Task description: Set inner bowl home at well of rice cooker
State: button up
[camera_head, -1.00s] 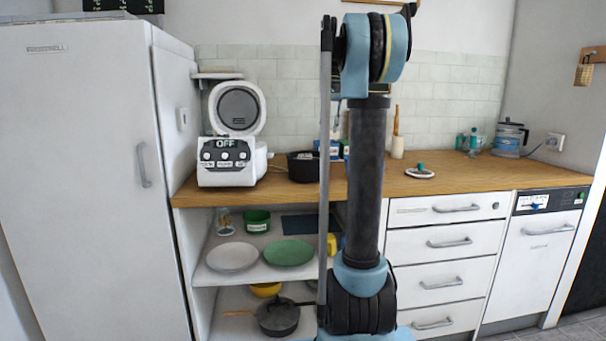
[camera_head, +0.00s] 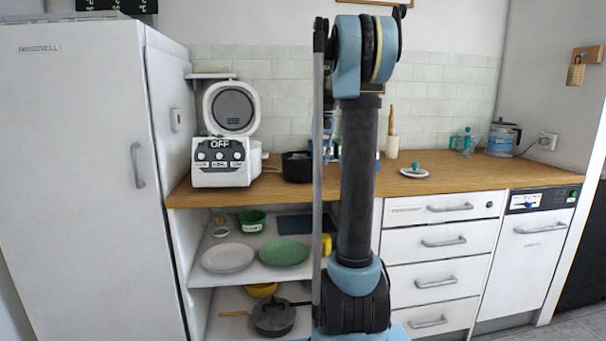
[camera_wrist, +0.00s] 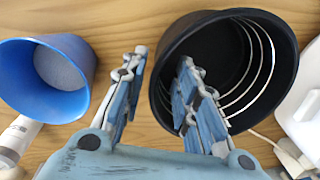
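The inner bowl is a black round pot with pale curved lines inside; in the wrist view (camera_wrist: 275,75) its mouth faces the camera. In the head view the bowl (camera_head: 294,168) sits on the wooden counter, right of the rice cooker. My gripper (camera_wrist: 160,75) is open, one finger outside the bowl's left wall and the other over or inside its mouth; I cannot tell whether either touches. The white rice cooker (camera_head: 221,178) has its lid raised and an OFF display; its well is hidden. My arm hides the gripper in the head view.
A blue cup (camera_wrist: 72,105) stands left of my gripper in the wrist view. A white body, likely the cooker (camera_wrist: 304,122), is at the right edge with a cord nearby. A refrigerator (camera_head: 80,180) borders the counter's left. Shelves below hold plates and a pan.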

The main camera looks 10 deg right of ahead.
aim_at(319, 168)
jog(key=shift+w+a+f, duration=0.1)
jog(key=shift+a+f, duration=0.05)
jog(key=shift+f, duration=2.35)
grip_shut()
